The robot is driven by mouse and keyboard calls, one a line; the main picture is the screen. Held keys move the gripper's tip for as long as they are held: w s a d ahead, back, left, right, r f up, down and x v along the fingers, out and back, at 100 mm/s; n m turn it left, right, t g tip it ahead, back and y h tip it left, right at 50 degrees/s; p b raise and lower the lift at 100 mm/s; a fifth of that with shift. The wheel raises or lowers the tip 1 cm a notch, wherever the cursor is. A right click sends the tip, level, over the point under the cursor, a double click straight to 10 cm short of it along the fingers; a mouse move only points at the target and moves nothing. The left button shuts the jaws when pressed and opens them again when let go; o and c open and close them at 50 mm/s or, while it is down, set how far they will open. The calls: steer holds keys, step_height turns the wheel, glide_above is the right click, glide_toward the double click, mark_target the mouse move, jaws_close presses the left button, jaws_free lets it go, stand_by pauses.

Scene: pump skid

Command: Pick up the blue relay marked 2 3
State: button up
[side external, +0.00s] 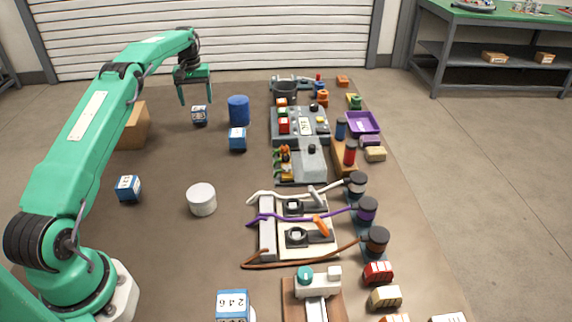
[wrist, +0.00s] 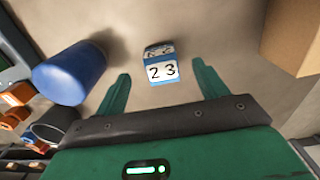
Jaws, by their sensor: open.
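The blue relay marked 2 3 (wrist: 162,70) shows in the wrist view, with a white label and blue edges. It lies ahead of my gripper, between the lines of the two fingers and apart from both. In the side external view the relay just below my gripper (side external: 199,115) stands on the table, its marking too small to read surely. My gripper (side external: 196,102) is open and empty, above and slightly left of that relay. Its two green fingers also show in the wrist view (wrist: 160,85).
A blue cylinder (side external: 238,110) stands right of the relay, and a cardboard box (side external: 134,127) stands left. Other blue relays stand nearer, one below the cylinder (side external: 237,139), one at left (side external: 128,188) and one marked 2 4 6 (side external: 232,305). A white round tub (side external: 201,200) stands mid-table.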

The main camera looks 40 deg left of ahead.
mark_target(199, 110)
steer(key=shift+f, duration=3.95)
steer(key=shift+r, duration=0.1)
steer(key=c, duration=1.1)
steer(key=shift+c, duration=0.2)
steer(key=shift+r, duration=0.1)
steer(key=shift+r, duration=1.8)
steer(key=shift+d+r, duration=0.15)
steer(key=shift+r, duration=0.1)
steer(key=d+r, duration=0.6)
steer(key=d, duration=0.5)
steer(key=shift+w+d+r, duration=0.15)
steer(key=shift+w+r, duration=0.15)
steer(key=shift+r, duration=0.05)
